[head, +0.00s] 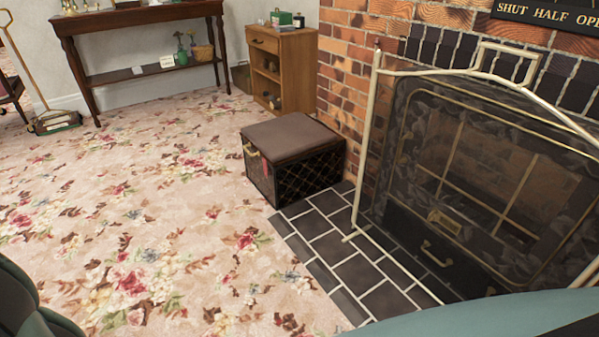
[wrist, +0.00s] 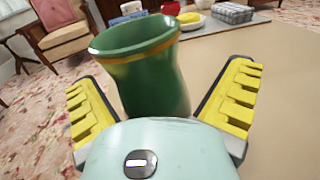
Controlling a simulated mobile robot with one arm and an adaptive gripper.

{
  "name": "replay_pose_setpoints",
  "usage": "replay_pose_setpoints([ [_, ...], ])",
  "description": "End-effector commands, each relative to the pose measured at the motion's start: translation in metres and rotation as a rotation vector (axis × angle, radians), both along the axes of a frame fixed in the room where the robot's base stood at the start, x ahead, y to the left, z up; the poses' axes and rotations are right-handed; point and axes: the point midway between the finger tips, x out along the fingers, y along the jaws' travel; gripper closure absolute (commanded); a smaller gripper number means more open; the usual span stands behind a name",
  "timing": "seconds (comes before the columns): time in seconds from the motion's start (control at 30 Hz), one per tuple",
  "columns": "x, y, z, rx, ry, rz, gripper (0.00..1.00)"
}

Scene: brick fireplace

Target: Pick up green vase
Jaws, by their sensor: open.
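A green vase (wrist: 148,85) with a gold band below its rim stands large and close in the wrist view, tilted in the picture. Its lower end is hidden behind my pale green gripper body. My gripper (wrist: 162,77) is open, with one yellow-padded finger on each side of the vase. Gaps show between the vase and both fingers, wider on the right. The head view shows neither my gripper nor this vase clearly.
The vase is by a tan surface (wrist: 255,75). Behind it are a yellow item (wrist: 187,18) and a grey patterned block (wrist: 231,13). An armchair (wrist: 62,28) stands far left. The head view shows a footstool (head: 292,160) and a fire screen (head: 470,165).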

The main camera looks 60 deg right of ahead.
Motion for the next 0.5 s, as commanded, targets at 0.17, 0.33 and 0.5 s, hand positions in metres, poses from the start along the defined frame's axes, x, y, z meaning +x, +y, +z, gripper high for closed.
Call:
replay_pose_setpoints([
  [0.17, -0.0006, 0.0000, -0.0007, -0.001, 0.001, 0.001, 0.02],
  [0.33, -0.0004, -0.0001, -0.0004, 0.000, 0.000, 0.001, 0.20],
  [0.5, -0.0003, -0.0002, -0.0004, 0.000, 0.000, 0.001, 0.37],
])
